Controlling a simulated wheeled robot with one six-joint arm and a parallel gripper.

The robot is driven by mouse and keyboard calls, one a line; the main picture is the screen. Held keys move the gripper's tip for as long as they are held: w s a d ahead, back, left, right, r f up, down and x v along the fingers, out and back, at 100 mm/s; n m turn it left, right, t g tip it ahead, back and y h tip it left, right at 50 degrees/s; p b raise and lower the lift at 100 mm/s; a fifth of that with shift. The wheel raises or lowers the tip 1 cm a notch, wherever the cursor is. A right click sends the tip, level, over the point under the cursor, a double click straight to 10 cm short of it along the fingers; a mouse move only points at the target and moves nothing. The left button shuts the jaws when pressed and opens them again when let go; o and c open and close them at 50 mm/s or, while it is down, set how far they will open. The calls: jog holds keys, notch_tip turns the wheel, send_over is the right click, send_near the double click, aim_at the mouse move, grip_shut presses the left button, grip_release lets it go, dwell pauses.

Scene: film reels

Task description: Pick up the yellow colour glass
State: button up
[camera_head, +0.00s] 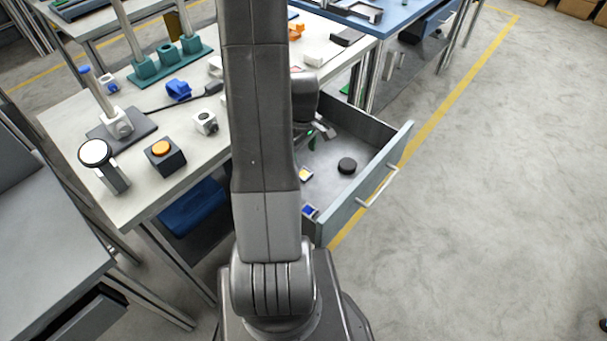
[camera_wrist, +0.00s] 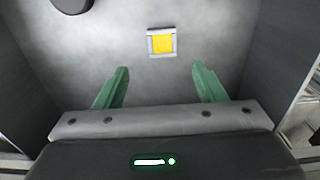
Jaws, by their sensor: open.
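The yellow colour glass (camera_wrist: 162,43) is a small yellow square in a light frame, lying flat on the drawer floor. It also shows in the head view (camera_head: 305,174), close beside my arm. My gripper (camera_wrist: 160,75) has its two green fingers spread apart with nothing between them. In the wrist view the glass lies just beyond the fingertips, roughly centred between them. In the head view my gripper is largely hidden behind my arm, over the open drawer (camera_head: 381,178).
A black round object (camera_head: 347,165) and a blue square glass (camera_head: 310,211) lie in the drawer. The drawer walls stand close on both sides in the wrist view. The table (camera_head: 150,200) beside it holds several objects, including an orange-buttoned box (camera_head: 166,157).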

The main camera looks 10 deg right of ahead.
aim_at(303, 173)
jog(key=shift+s+f+b, duration=0.15)
jog(key=shift+f+b, duration=0.05)
jog(key=shift+f, duration=1.65)
jog(key=shift+s+f+b, duration=0.15)
jog(key=shift+f, duration=1.7)
jog(key=c, duration=1.1)
